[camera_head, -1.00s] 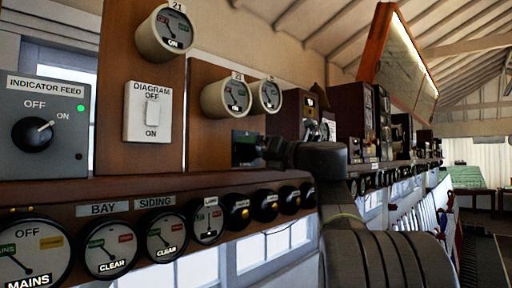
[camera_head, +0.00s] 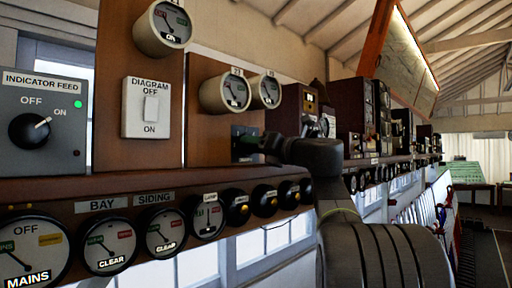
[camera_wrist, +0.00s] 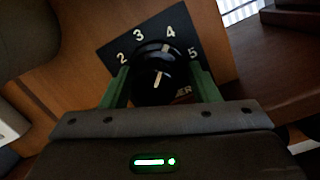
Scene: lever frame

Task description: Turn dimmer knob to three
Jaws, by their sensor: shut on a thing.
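The dimmer knob (camera_wrist: 157,82) is round and black with a white line, on a black dial plate (camera_wrist: 113,50) fixed to a wooden panel. The numbers 2, 3, 4 and 5 show in an arc above the knob. A white mark at the knob's upper edge lies between 3 and 4, nearer 4. My gripper (camera_wrist: 160,72) has its green fingers on either side of the knob and is shut on it. The lower part of the plate is mostly hidden by my gripper. In the head view, the dial plate (camera_head: 240,133) is small and partly behind my gripper (camera_head: 250,146).
A wooden shelf (camera_head: 100,188) with a row of round dials runs below the panel. A diagram switch (camera_head: 148,107) and an indicator feed box (camera_head: 45,120) are at left. Round gauges (camera_head: 224,93) hang above the dial plate. More instrument boxes stand to the right.

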